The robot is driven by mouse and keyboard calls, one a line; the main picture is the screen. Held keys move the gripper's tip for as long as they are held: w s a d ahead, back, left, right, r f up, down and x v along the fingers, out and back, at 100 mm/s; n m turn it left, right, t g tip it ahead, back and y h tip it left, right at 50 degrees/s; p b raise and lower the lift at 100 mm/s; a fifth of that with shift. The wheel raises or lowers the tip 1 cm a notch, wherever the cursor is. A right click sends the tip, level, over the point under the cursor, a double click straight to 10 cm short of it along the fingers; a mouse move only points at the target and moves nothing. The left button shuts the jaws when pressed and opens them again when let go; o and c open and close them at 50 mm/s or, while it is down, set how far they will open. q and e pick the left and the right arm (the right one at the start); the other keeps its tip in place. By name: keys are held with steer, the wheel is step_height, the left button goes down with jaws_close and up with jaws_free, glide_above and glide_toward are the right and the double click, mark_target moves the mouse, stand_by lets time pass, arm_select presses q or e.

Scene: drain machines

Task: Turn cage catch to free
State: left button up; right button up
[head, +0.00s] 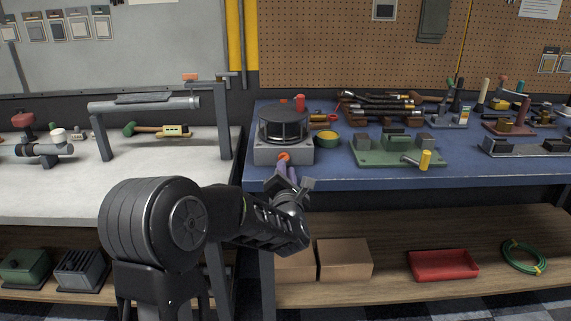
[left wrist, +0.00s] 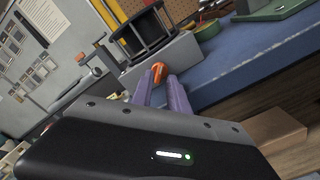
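The cage machine is a grey box with a dark round cage (head: 283,124) on top, at the left end of the blue bench. A small orange catch (head: 283,157) sits on its front face; it also shows in the left wrist view (left wrist: 159,72). My left gripper (head: 287,168) points at this face, with its two purple fingers just in front of the catch. In the left wrist view the fingers (left wrist: 162,82) stand apart, with the catch between or just beyond their tips. I cannot tell whether they touch it. My right gripper is not in view.
A small green-and-yellow bowl (head: 328,139) stands right of the machine. A green fixture with a yellow-ended handle (head: 396,150) is further right. The grey bench (head: 60,185) on the left holds a pipe stand. The shelf below holds cardboard boxes (head: 345,260) and a red tray (head: 443,265).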

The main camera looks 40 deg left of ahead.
arm_select(q)
steer(key=shift+x, duration=1.8)
jaws_close()
